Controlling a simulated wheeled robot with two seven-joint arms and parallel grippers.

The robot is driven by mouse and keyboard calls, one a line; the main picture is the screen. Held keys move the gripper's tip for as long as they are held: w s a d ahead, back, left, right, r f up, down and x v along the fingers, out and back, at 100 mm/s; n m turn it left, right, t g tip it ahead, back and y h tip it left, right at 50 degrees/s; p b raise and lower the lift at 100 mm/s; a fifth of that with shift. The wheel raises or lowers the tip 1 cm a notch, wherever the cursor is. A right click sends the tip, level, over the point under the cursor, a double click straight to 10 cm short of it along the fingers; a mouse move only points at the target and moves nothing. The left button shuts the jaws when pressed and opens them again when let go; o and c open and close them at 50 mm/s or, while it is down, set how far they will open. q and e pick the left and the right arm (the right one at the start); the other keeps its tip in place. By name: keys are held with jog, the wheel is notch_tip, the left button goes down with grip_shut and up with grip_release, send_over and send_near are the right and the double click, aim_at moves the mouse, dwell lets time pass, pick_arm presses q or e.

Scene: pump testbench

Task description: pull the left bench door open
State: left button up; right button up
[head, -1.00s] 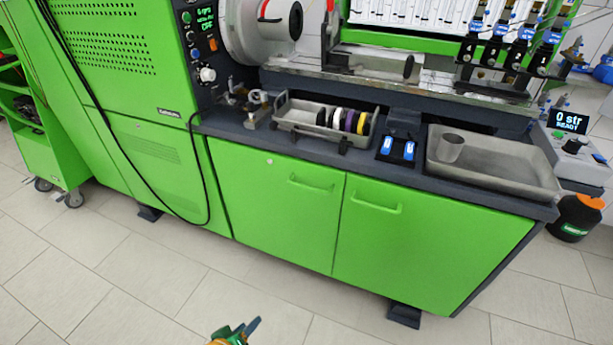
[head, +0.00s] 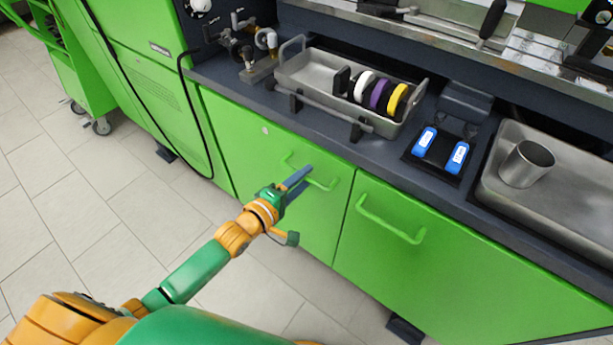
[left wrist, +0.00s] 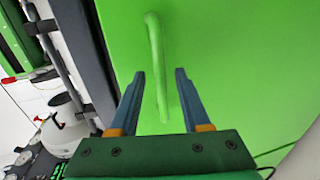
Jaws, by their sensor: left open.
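The left bench door (head: 262,165) is a green panel that looks shut, flush with the bench front. Its green bar handle (head: 322,184) is near the door's upper right. My left gripper (head: 300,182) is at this handle in the head view. In the left wrist view the open fingers (left wrist: 160,85) are on either side of the lower part of the handle (left wrist: 156,60), with gaps on both sides. The fingers are not closed on it. The right bench door (head: 400,255) with its own handle (head: 390,221) looks shut. My right gripper does not show.
On the dark worktop above the doors are a metal tray with colored rings (head: 300,68), blue-topped pedals (head: 440,148) and a steel basin (head: 560,215) with a cup (head: 526,163). A black cable (head: 190,120) hangs left of the door. The tiled floor (head: 120,240) in front is clear.

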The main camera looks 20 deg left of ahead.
pick_arm(q)
jog(key=shift+x, duration=0.85)
jog(key=shift+s, duration=0.1)
grip_shut()
dwell(0.6)
